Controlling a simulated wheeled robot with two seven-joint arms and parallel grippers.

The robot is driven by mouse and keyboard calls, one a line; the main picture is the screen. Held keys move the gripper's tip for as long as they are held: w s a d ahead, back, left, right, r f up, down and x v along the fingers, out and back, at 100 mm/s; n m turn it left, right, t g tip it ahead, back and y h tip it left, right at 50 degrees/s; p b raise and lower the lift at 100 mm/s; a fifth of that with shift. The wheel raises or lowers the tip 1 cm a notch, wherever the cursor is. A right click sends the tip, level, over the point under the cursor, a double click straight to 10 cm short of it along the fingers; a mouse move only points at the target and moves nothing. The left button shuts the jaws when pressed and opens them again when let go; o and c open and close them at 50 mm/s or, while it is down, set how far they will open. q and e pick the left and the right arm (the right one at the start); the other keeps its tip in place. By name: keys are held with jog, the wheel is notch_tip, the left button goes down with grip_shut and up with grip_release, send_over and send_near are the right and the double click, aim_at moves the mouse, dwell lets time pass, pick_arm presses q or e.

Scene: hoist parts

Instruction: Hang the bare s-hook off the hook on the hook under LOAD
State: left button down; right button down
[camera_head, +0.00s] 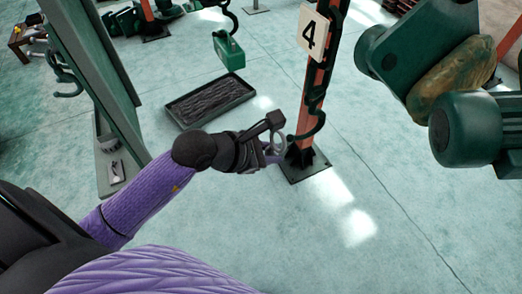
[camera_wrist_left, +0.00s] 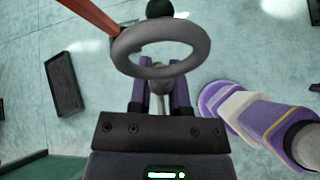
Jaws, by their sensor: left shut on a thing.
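My left gripper (camera_head: 272,150) is shut on a grey ring-ended piece (camera_head: 279,143), held in the air in front of the orange post. In the left wrist view its thick grey ring (camera_wrist_left: 117,48) stands beyond the fingertips (camera_wrist_left: 160,92), with a stem between them. Its other end is hidden, so I cannot tell whether it is the s-hook. A dark green hook (camera_head: 319,128) hangs along the post, close to the gripper in the picture; contact cannot be told. Another green hook (camera_head: 66,82) hangs at the left. No LOAD label is readable. My right gripper is not in view.
The orange post (camera_head: 306,125) bears a "4" sign (camera_head: 312,35). A green block (camera_head: 229,52) hangs above a dark tray (camera_head: 211,101). A green beam (camera_head: 92,50) is at left; large green machinery (camera_head: 470,130) fills the right. The front right floor is clear.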

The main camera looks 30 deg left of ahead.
pick_arm(q)
jog(key=shift+w+d, duration=0.25)
jog(key=shift+w, duration=0.05)
jog(key=shift+w+d, duration=0.2)
jog(key=shift+t+h, duration=0.5)
jog(key=shift+h, duration=0.2)
jog(key=shift+r+b+x, duration=0.15)
jog(key=shift+b+x, duration=1.25)
jog(key=shift+b, duration=0.05)
jog(key=shift+r+b+x, duration=0.2)
jog(key=shift+b+x, duration=1.2)
jog(key=shift+b, duration=0.05)
jog(key=shift+w+d, duration=0.1)
jog(key=shift+w, duration=0.05)
jog(key=shift+f, duration=0.15)
jog(key=shift+f+b, duration=0.3)
jog(key=shift+b, duration=0.1)
